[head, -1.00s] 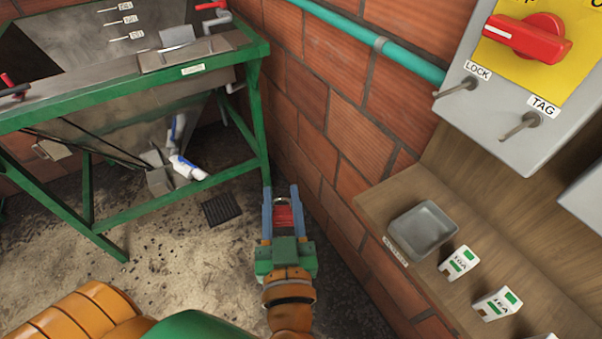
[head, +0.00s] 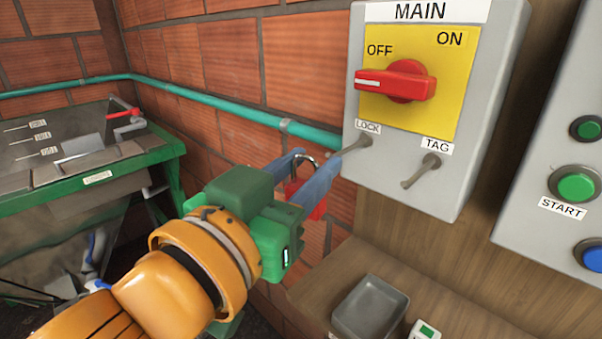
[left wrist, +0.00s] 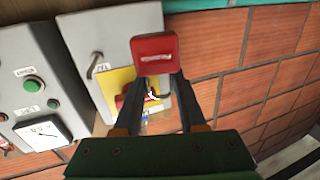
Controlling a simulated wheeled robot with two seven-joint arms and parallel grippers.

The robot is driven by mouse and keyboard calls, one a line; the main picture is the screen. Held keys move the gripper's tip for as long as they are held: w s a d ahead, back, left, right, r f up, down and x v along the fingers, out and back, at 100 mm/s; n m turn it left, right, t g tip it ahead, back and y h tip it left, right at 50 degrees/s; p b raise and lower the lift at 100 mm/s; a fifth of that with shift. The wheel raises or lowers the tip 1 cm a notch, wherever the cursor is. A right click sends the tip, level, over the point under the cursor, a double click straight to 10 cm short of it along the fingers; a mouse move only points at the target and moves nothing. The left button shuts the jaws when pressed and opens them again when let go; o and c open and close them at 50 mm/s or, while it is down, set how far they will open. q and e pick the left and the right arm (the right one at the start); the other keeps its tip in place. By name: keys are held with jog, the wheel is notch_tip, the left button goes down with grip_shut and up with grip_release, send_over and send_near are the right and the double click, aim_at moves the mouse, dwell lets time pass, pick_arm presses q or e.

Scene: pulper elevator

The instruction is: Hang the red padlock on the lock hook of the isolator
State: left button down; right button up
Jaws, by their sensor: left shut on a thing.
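The red padlock (head: 318,208) is held between the blue fingers of my left gripper (head: 308,172), its metal shackle upward. It also shows in the left wrist view (left wrist: 155,52) between the fingertips. The grey isolator box (head: 480,110) is on the wall to the right, its red knob (head: 397,83) marked toward OFF. The lock hook (head: 352,147) sticks out under the LOCK label, just right of the padlock and fingertips. In the picture they are close; I cannot tell the depth gap. The padlock is not seen on the hook. My right gripper is out of view.
The tag hook (head: 421,170) sticks out right of the lock hook. A push-button box (head: 550,150) stands at the right. Below is a wooden shelf with a grey tray (head: 370,305). A teal pipe (head: 230,112) runs along the brick wall.

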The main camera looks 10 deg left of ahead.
pick_arm(q)
jog(key=shift+w+a+r+p, duration=0.1)
jog(key=shift+w+a+p, duration=0.05)
jog(key=shift+a+p, duration=0.3)
jog(key=shift+w+a+r+p, duration=0.1)
jog(key=shift+a+p, duration=0.2)
jog(key=shift+a, duration=0.1)
jog(key=shift+w+d+f+p, duration=0.1)
jog(key=shift+w+d+p, duration=0.4)
jog(key=shift+w+p, duration=0.3)
jog(key=shift+d+p, duration=0.2)
jog(key=shift+p, duration=0.1)
jog(key=w+d, duration=0.1)
jog(key=w+d+f+b, duration=0.1)
jog(key=w, duration=0.1)
jog(key=shift+w+d, duration=0.2)
jog(key=shift+d, duration=0.05)
jog(key=shift+w+d, duration=0.25)
jog(key=shift+w+d+f, duration=0.4)
jog(key=shift+w+f, duration=0.05)
jog(key=shift+w, duration=0.2)
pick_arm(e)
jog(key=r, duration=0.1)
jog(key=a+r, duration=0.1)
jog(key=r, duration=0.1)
